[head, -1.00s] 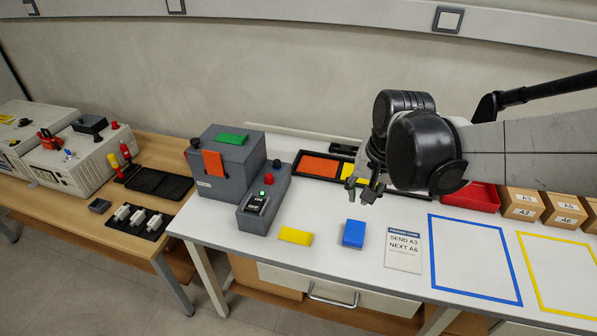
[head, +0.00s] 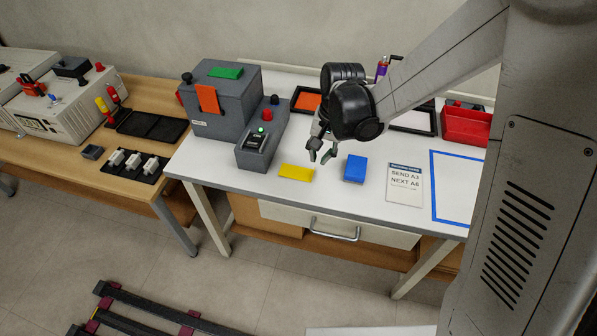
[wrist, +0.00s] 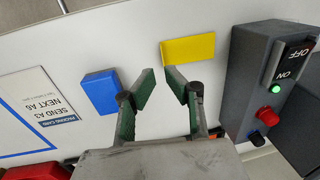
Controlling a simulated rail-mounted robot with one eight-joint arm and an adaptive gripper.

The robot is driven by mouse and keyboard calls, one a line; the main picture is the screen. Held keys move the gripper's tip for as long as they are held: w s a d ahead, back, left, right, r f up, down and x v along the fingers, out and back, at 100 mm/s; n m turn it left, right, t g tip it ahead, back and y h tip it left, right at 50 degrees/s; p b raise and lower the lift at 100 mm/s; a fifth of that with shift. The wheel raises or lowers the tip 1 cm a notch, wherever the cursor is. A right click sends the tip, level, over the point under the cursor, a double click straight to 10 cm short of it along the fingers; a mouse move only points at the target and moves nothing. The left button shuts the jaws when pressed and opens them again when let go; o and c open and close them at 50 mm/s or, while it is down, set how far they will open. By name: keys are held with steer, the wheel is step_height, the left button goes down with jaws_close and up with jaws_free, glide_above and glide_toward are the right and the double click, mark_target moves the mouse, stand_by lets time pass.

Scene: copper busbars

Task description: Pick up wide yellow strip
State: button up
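The wide yellow strip (head: 296,172) lies flat on the white table near its front edge, between the grey machine and the blue block. It also shows in the wrist view (wrist: 189,49), just beyond the fingertips and to the right of their middle. My gripper (head: 321,157) is above the table, a little to the right of the strip and behind it. In the wrist view my gripper (wrist: 160,82) is open with nothing between its green-padded fingers. It is apart from the strip.
A blue block (head: 355,168) sits close by on the right. A packing card (head: 404,184) lies beyond it. A grey machine with a control box (head: 262,140) stands on the left. A blue outlined area (head: 437,190) and red bin (head: 465,127) are further right.

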mark_target(313, 174)
steer(key=shift+w+a+f+b, duration=0.1)
steer(key=shift+a+f+b, duration=0.1)
steer(key=shift+f, duration=1.15)
steer(key=shift+w+a+f+b, duration=0.15)
steer(key=shift+a+f, duration=0.1)
steer(key=shift+f, duration=1.1)
steer(key=shift+w+a+f+b, duration=0.1)
steer(key=shift+a+f, duration=0.1)
steer(key=shift+f, duration=1.15)
jaws_close()
steer(key=shift+r, duration=0.1)
